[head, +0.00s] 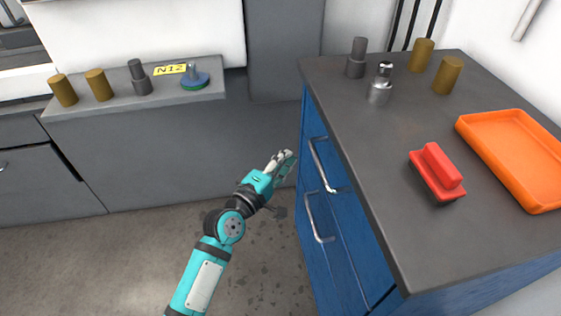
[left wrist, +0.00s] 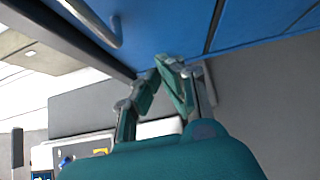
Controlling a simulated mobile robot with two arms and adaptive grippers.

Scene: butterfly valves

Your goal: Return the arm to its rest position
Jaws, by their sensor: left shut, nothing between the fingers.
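My left gripper (head: 282,163) is in the middle of the head view, at the end of the teal arm that comes up from the bottom. It is just left of the blue cabinet (head: 336,230) and over the floor. In the left wrist view the fingers (left wrist: 168,66) are shut together with nothing between them. The blue cabinet front (left wrist: 170,28) fills the upper part of that view, close beyond the fingers. I cannot tell whether they touch it. My right gripper is not in view.
The cabinet has metal handles (head: 322,165) jutting toward my arm. On its dark top stand a red-handled brush (head: 437,172), an orange tray (head: 512,155) and several cylinders. A grey ledge (head: 110,108) at the back left holds a blue-green valve (head: 195,80). The floor (head: 110,260) at left is clear.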

